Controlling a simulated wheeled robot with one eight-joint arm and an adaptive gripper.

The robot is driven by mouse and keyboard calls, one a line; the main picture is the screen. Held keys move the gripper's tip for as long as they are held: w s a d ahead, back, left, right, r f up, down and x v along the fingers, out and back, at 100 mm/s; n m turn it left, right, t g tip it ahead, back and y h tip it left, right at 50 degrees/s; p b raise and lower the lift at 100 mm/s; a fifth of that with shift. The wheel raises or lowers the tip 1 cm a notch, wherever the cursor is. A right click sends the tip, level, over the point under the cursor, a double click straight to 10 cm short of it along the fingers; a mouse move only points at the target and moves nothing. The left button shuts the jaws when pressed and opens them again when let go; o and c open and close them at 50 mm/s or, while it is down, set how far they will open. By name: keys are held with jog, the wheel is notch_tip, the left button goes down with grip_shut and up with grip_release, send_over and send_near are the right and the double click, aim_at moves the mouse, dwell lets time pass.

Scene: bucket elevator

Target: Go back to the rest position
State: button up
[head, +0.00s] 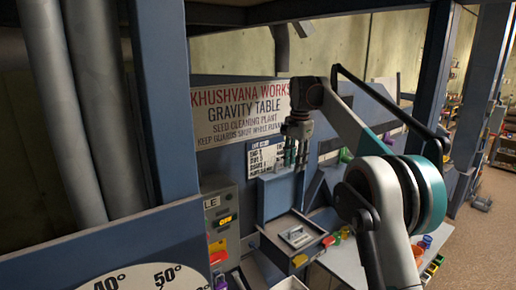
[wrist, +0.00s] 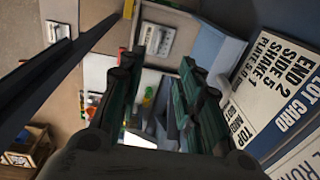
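My gripper (head: 296,160) hangs with its fingers downward in front of the blue machine, at the end of my raised arm. In the wrist view my gripper (wrist: 160,85) shows two dark green fingers standing apart. Nothing is visible between them, so it is open and empty. Below it in the head view is a grey tray (head: 274,242) with a light plate (head: 296,237) in it. The gripper is apart from both. No marker of a rest position is visible.
A sign board (head: 240,108) and a lot card (wrist: 285,90) are close to the gripper. A blue post (head: 165,100) and grey pipes (head: 98,110) stand at left. A white table (head: 352,268) holds coloured items. Open floor (head: 490,240) lies at right.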

jog(key=s+d+f+n+t+b, duration=0.1)
jog(key=s+d+f+n+b, duration=0.15)
jog(key=s+b, duration=0.4)
jog(key=s+d+f+n+t+b, duration=0.1)
jog(key=s+f+b, duration=0.3)
jog(key=s, duration=0.6)
jog(key=s+d+f+n+t+b, duration=0.25)
jog(key=s+b, duration=0.25)
jog(key=s, duration=0.4)
jog(key=s+d+f+n+t+b, duration=0.1)
jog(key=s+f+n+b, duration=0.3)
jog(key=s+f+b, duration=0.7)
jog(key=s+f+t, duration=0.1)
jog(key=s+f, duration=1)
jog(key=f, duration=0.5)
jog(key=shift+s+d+f, duration=0.15)
jog(key=shift+d, duration=0.05)
